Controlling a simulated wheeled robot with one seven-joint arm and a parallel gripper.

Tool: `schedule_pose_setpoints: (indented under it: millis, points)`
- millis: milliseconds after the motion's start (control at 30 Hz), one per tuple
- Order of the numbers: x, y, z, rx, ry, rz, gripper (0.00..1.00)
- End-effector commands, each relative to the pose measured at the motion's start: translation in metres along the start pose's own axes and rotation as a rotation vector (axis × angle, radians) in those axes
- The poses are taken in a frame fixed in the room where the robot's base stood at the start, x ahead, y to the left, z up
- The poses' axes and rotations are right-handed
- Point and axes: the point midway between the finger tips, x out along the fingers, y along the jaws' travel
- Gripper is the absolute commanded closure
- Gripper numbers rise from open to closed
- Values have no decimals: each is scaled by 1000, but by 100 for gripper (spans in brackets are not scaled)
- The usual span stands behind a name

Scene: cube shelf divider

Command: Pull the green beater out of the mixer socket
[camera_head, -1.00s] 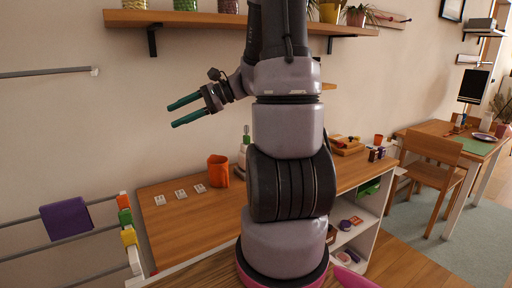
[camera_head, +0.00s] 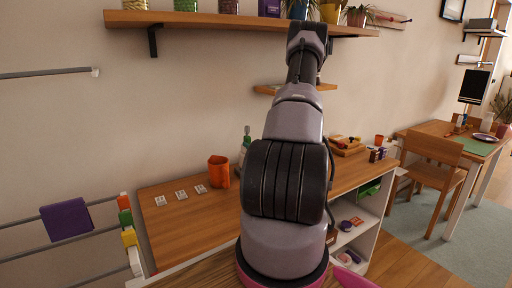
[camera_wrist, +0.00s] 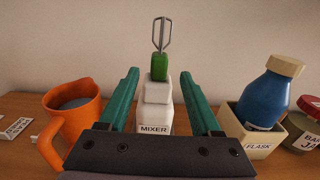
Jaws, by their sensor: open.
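The mixer (camera_wrist: 155,118) is a white stepped block labelled MIXER, standing upright on the wooden counter in the wrist view. The green beater (camera_wrist: 160,66) stands upright in its top, with a green base and a grey wire whisk end pointing up. In the head view the beater (camera_head: 246,133) shows small beside my arm, with part of the mixer hidden by the arm. My gripper (camera_wrist: 160,90) is open, its two teal fingers apart on either side of the mixer and beater in the wrist view, nothing between them held. My arm hides the gripper in the head view.
An orange mug (camera_wrist: 72,112) stands left of the mixer. A blue flask (camera_wrist: 267,95) tilts in a cream holder (camera_wrist: 255,138) at right, with a jar (camera_wrist: 306,122) beyond it. White labels (camera_head: 181,194) lie on the counter (camera_head: 175,223). A wall shelf (camera_head: 200,19) runs above.

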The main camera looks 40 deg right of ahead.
Motion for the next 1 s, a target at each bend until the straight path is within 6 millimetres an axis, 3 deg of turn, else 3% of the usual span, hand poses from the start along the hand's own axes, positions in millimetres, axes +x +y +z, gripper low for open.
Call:
schedule_pose_setpoints:
  millis: [200, 400, 600, 867, 1000]
  points:
    - [42, 2, 1, -3, -2, 6, 35]
    - [70, 2, 1, -2, -2, 5, 35]
    - [82, 2, 1, 0, -1, 4, 35]
    - [83, 2, 1, 0, 0, 4, 35]
    - [83, 2, 1, 0, 0, 4, 85]
